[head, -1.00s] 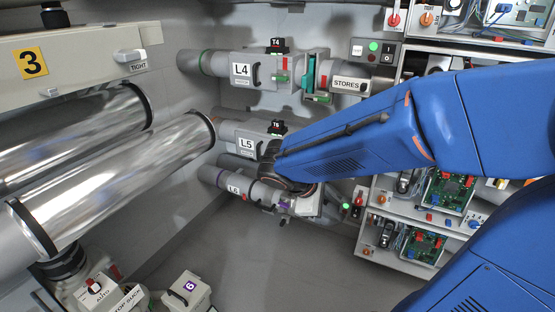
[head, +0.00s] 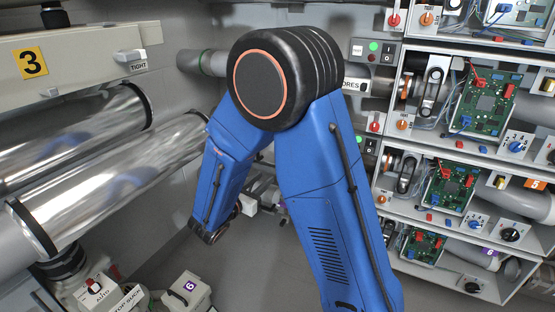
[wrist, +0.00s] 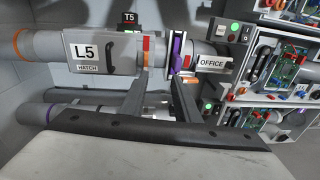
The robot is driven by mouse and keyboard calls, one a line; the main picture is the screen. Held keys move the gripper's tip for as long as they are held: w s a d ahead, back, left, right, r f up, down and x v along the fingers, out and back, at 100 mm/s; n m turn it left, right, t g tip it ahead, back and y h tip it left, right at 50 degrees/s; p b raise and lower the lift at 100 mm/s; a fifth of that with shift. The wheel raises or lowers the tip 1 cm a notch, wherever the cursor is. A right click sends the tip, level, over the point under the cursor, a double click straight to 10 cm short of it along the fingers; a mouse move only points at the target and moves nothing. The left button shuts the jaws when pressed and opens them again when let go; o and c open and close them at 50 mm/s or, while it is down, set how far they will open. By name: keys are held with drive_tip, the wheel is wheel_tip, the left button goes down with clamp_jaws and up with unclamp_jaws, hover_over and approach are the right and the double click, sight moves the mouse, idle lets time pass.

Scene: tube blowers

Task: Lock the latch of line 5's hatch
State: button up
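In the wrist view, line 5's grey pipe housing carries the white L5 HATCH label (wrist: 87,51). A black handle (wrist: 110,51) sits right of the label. A red and white piece (wrist: 147,46) stands at the housing's right end, and I cannot tell whether it is the latch or an indicator. Right of it is a purple plate (wrist: 177,52) across the pipe. My gripper (wrist: 161,80) is open, its two grey fingers apart below the red and white piece and the purple plate. I see nothing held between them. In the head view my arm hides line 5.
The OFFICE pipe (wrist: 211,63) continues to the right. Another pipe (wrist: 65,113) runs below line 5. In the head view, shelves with circuit boards (head: 484,100) stand at the right, and large shiny pipes (head: 110,180) fill the left.

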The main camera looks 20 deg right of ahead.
drive_tip(key=w+d+n+t, duration=0.1)
drive_tip(key=w+d, duration=1)
drive_tip(key=w, duration=0.1)
drive_tip(key=shift+w+f, duration=0.35)
drive_tip(key=shift+f, duration=0.1)
drive_tip(key=shift+c, duration=0.6)
clamp_jaws()
